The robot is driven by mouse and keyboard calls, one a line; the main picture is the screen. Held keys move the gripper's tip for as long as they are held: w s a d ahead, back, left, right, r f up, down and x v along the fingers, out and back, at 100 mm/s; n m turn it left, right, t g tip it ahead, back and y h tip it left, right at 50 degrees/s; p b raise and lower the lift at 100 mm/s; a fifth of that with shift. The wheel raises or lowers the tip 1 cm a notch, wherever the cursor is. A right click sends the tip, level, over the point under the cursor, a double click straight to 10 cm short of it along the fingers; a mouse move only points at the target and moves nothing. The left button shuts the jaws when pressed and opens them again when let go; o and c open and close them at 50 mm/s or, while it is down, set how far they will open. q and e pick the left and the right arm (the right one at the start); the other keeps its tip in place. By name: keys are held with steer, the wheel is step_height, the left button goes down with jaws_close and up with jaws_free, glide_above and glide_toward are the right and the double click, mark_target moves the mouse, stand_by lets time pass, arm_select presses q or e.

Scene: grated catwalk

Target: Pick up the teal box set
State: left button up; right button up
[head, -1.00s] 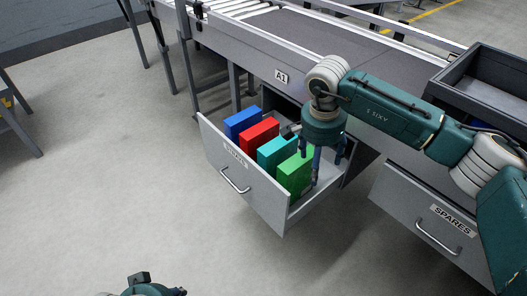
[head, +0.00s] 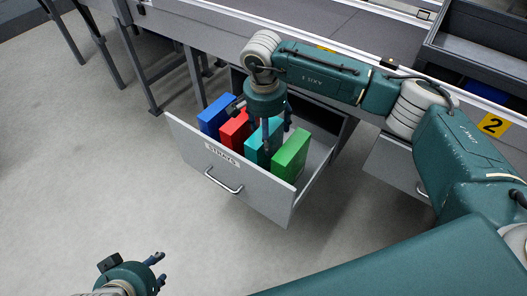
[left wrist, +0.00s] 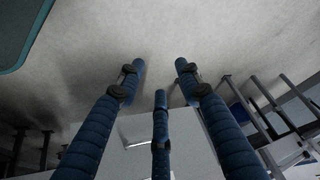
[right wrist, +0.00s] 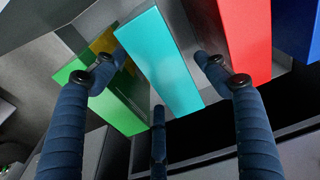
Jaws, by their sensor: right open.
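The teal box set (head: 258,147) stands upright in the open drawer (head: 262,198), between the red box set (head: 236,129) and the green box set (head: 291,155). My right gripper (head: 271,135) is over the drawer, fingers down at the teal box set and partly in front of it. In the right wrist view the teal box set (right wrist: 160,65) shows between the open fingers of the right gripper (right wrist: 160,65), with no visible grip on it. My left gripper (head: 158,272) is low at the left, away from the drawer; its fingers (left wrist: 161,80) are spread and empty.
A blue box set (head: 215,115) stands at the drawer's left end. The drawer front is labelled STRAYS. A conveyor (head: 320,22) runs above and behind, with a dark tray (head: 480,50) at right. Floor on the left is clear.

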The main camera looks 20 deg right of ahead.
step_height(320, 180, down, 7)
steer(key=b, duration=0.1)
steer(key=shift+w+d+r, duration=0.15)
steer(key=shift+w+r, duration=0.05)
steer(key=shift+w, duration=0.1)
arm_select(q)
steer(key=w+d+r+t+h, duration=0.1)
steer(key=w+r+t, duration=0.3)
steer(key=w, duration=0.4)
steer(key=shift+w+d+r, duration=0.15)
steer(key=shift+d+r, duration=0.25)
steer(key=shift+d, duration=0.4)
arm_select(e)
steer(key=c, duration=1.6)
